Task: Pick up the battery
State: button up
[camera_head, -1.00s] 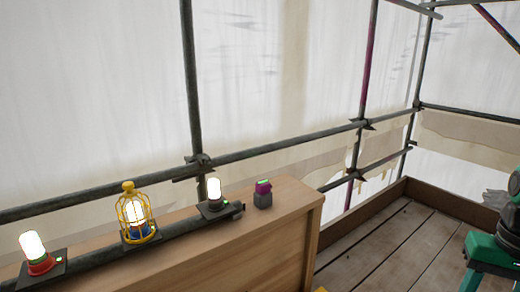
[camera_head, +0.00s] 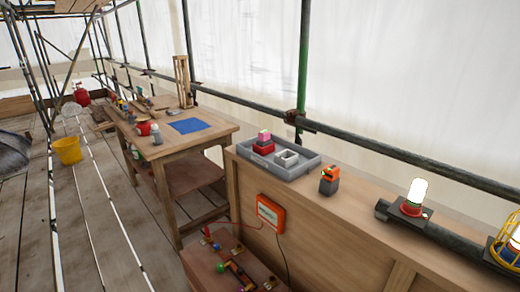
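I cannot tell for sure which thing is the battery. A small block with an orange top and a dark grey base (camera_head: 329,179) stands upright on the wooden counter, just right of a grey tray (camera_head: 310,168); it could be a battery. In the tray are a pink and red block (camera_head: 264,142) and a white square holder (camera_head: 286,158). My gripper is not in view.
A lit lamp (camera_head: 412,196) and a yellow caged lamp (camera_head: 508,246) are on the right. An orange box (camera_head: 270,213) hangs on the counter's front above a low wooden crate. A workbench (camera_head: 195,137) stands behind; a yellow bucket (camera_head: 67,150) is on the plank floor.

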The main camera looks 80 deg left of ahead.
aim_at(264, 138)
jog(key=u, duration=2.1)
